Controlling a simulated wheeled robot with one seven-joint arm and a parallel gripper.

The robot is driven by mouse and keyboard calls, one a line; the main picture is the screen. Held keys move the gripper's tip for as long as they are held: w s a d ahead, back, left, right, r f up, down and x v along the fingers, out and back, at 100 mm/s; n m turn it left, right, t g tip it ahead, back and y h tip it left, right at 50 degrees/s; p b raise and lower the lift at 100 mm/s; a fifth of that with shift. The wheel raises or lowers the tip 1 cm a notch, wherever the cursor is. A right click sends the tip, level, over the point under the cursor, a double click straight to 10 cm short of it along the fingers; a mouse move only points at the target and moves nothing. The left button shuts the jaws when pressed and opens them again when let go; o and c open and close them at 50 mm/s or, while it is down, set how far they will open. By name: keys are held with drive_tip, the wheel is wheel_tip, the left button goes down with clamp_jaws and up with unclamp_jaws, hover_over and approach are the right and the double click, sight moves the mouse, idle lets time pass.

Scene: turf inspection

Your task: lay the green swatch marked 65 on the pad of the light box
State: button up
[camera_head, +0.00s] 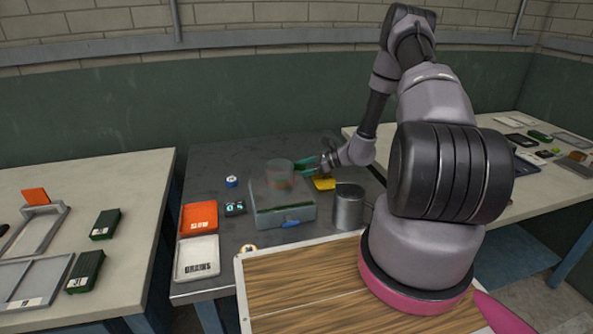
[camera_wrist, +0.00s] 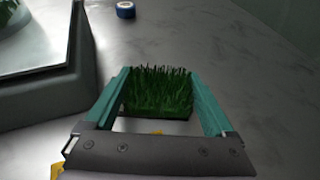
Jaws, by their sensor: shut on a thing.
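My gripper (camera_head: 305,165) is shut on a green grass swatch (camera_wrist: 158,95). In the wrist view the swatch sits between the two teal fingers of the gripper (camera_wrist: 158,75), above the dark table; no number shows on it. A grey box (camera_head: 268,217) with a clear cylinder on top, apparently the light box, stands on the dark table, just left of and nearer than my gripper in the head view. It shows in the wrist view at the left edge (camera_wrist: 75,98), with a pale pad (camera_wrist: 40,35) on top. My gripper is beside the box, not over the pad.
A metal canister (camera_head: 349,207) stands right of the box, with a yellow item (camera_head: 324,184) behind it. An orange tray (camera_head: 199,218) and a white tray (camera_head: 198,260) lie at left. A blue roll (camera_head: 232,181) sits behind. Green swatches (camera_head: 105,224) lie on the left table.

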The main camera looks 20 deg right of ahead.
drive_tip(key=o, duration=1)
drive_tip(key=shift+d+r, duration=0.2)
drive_tip(key=shift+d, duration=0.05)
drive_tip(key=v, duration=1.1)
drive_tip(key=shift+s+d+r, duration=0.15)
drive_tip(key=shift+s+d, duration=0.05)
drive_tip(key=s+a+r+n+g+h, duration=0.1)
drive_tip(key=s+a+r+n+h, duration=0.2)
drive_tip(key=r, duration=0.5)
drive_tip(key=s+a+r+n+g, duration=0.1)
drive_tip(key=s+a+r+n, duration=0.2)
drive_tip(key=r, duration=0.6)
drive_tip(key=s+a+r+n+g+h, duration=0.2)
drive_tip(key=r+n, duration=0.3)
drive_tip(key=r, duration=0.3)
drive_tip(key=s+a+r+n+t+h, duration=0.1)
drive_tip(key=s+r+n+t+h, duration=0.4)
drive_tip(key=s+r, duration=1)
drive_tip(key=s+n, duration=0.2)
drive_tip(key=shift+s+t, duration=0.4)
